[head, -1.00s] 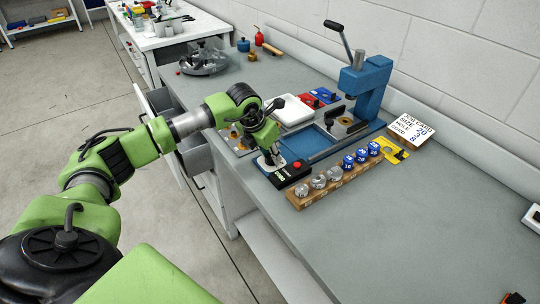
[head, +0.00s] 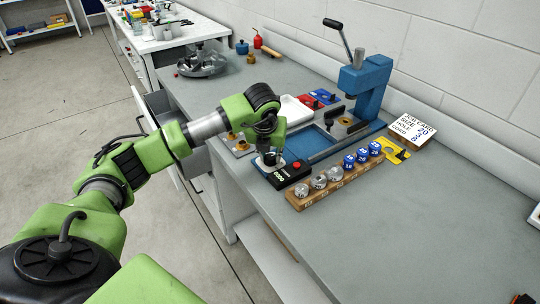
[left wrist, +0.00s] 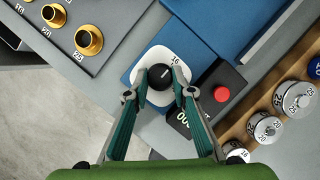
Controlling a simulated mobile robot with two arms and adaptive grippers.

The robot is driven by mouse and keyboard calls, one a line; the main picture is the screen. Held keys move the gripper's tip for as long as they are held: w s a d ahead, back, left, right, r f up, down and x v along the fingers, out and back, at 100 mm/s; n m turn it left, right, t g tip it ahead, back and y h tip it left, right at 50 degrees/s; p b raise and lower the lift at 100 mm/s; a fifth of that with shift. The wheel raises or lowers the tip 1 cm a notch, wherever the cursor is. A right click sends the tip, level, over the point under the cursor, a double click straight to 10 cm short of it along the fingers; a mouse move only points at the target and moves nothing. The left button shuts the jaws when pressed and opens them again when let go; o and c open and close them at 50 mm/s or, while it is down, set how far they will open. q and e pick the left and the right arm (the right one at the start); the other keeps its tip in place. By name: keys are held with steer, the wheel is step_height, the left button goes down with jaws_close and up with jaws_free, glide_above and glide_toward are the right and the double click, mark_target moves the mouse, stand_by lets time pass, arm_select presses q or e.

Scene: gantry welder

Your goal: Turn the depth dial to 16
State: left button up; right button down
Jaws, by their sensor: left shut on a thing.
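The depth dial (left wrist: 160,77) is a black round knob on a white plate (left wrist: 148,58) with the number 16 printed at its upper right. A small pale mark on the knob seems to point up and right, toward the 16. My left gripper (left wrist: 160,82) has its two fingers on either side of the knob and is shut on it. In the head view my left gripper (head: 270,156) points down over the plate and mostly hides the dial. My right gripper is not in view.
A black box with a digital display and red button (head: 296,165) sits beside the dial. A wooden rack (head: 335,183) of silver and blue pieces stands to its right. Behind are a blue press (head: 366,85) and a job card (head: 412,132).

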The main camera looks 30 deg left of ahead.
arm_select(q)
steer(key=o, duration=1.1)
steer(key=v, duration=1.2)
steer(key=shift+s, duration=0.1)
